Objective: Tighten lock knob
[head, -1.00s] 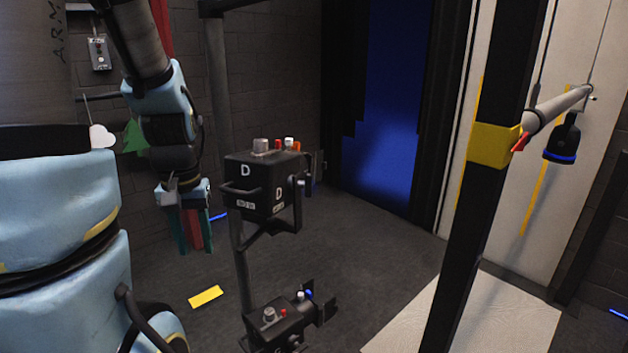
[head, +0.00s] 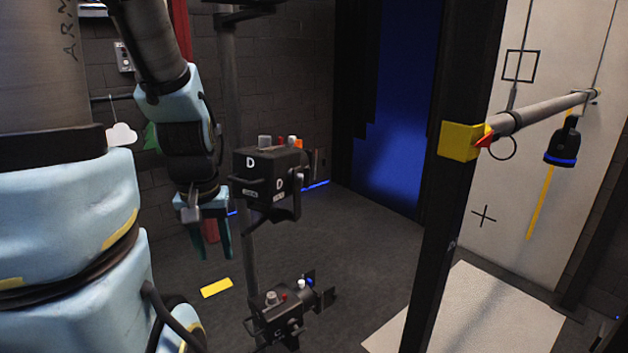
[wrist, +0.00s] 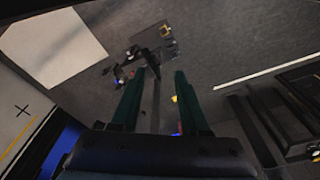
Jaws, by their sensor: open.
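A black box-shaped lamp (head: 268,180) marked D is on a vertical pole in the head view, with grey, red and orange knobs on top. A second black lamp (head: 278,312) is lower on the pole, with a grey knob (head: 271,298) and a white and blue one. I cannot tell which knob is the lock knob. A red lever (head: 485,138) shows beside a yellow clamp (head: 459,141) at right. My gripper (head: 212,252) points down, open and empty, left of the upper lamp. In the wrist view its teal fingers (wrist: 158,75) are apart, with the pole between them farther off.
A black post (head: 445,230) stands at right, with a grey bar (head: 545,109) reaching from the clamp and a blue-rimmed lamp (head: 563,143) hanging from it. A white mat (head: 490,310) lies beyond the post. Dark floor (head: 350,250) is open in the middle.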

